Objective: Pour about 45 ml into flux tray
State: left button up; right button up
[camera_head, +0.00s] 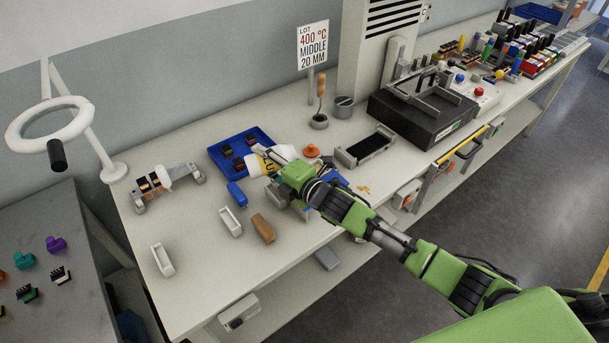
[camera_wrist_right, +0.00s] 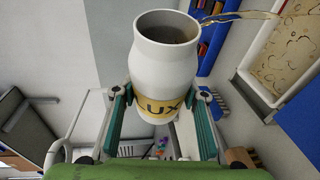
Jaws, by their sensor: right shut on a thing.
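My right gripper (camera_head: 285,165) is shut around a white bottle (camera_head: 254,166) with a yellow label, which it holds tilted above the table. In the right wrist view my gripper's two fingers (camera_wrist_right: 160,118) clasp the bottle (camera_wrist_right: 165,62) from both sides. Part of its label reads "UX". A thin amber stream (camera_wrist_right: 240,16) runs from the lip to the right. A pale tray (camera_wrist_right: 251,92) with amber blotches inside shows at the upper right. In the head view my gripper and arm hide much of the area below. My left gripper is not seen.
A blue bin (camera_head: 213,152) with dark parts stands behind the bottle. Amber spots (camera_head: 363,189) lie on the table (camera_head: 190,270) right of my gripper. A sign (camera_head: 312,45) reads "400 °C MIDDLE 20 MM". A black case (camera_head: 420,115) stands right.

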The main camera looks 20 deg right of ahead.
dwell(0.8)
jog(key=shift+r, duration=0.1)
jog(key=shift+r+p, duration=0.3)
jog(key=shift+p, duration=0.1)
jog(key=f, duration=0.1)
jog(key=a+f+n+b, duration=0.1)
jog(key=f+n+h+b, duration=0.1)
jog(key=f, duration=0.1)
jog(key=shift+s+a+g, duration=0.15)
jog(key=shift+a+g, duration=0.1)
jog(key=shift+g, duration=0.05)
jog(key=shift+d+r+p, duration=0.1)
jog(key=shift+r+p, duration=0.55)
jog(key=shift+p, duration=0.25)
jog(key=shift+f+n, duration=0.15)
jog(key=shift+n, duration=0.15)
jog(key=shift+d+r+n+h+p, duration=0.15)
jog(key=shift+r+n+h+p, duration=0.15)
jog(key=shift+p, duration=0.4)
jog(key=shift+d+f+n, duration=0.1)
jog(key=shift+f+n, duration=0.2)
jog(key=shift+f, duration=0.25)
jog(key=shift+h, duration=0.3)
